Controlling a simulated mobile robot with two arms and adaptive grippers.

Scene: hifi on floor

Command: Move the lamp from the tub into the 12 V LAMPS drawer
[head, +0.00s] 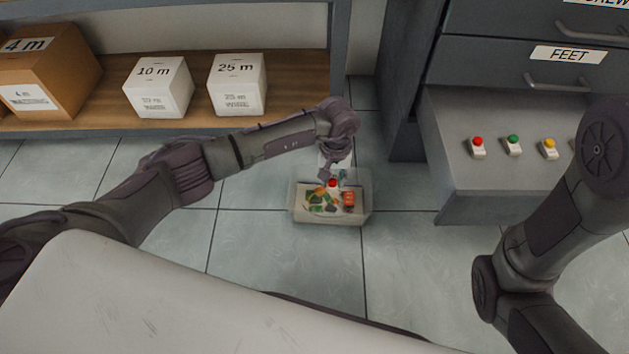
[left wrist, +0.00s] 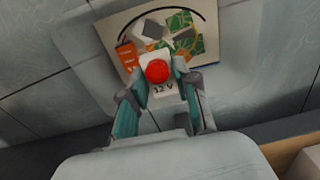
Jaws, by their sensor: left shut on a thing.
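My left gripper (left wrist: 162,88) is shut on the lamp (left wrist: 157,72), a white block with a red dome and "12 V" printed on its front. In the head view the lamp's red dome (head: 332,183) shows over the tub (head: 296,211), a pale box on the floor; I cannot tell how high above the contents it is. An open drawer (head: 465,200) at the right holds small white blocks with red, green and yellow domes; its label is out of view. My right gripper is out of view.
The tub also holds green, grey and orange pieces (head: 349,198). A shelf (head: 195,118) at the back left carries labelled boxes (head: 237,85). A closed FEET drawer (head: 520,70) is above the open drawer. Tiled floor lies clear between tub and cabinet.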

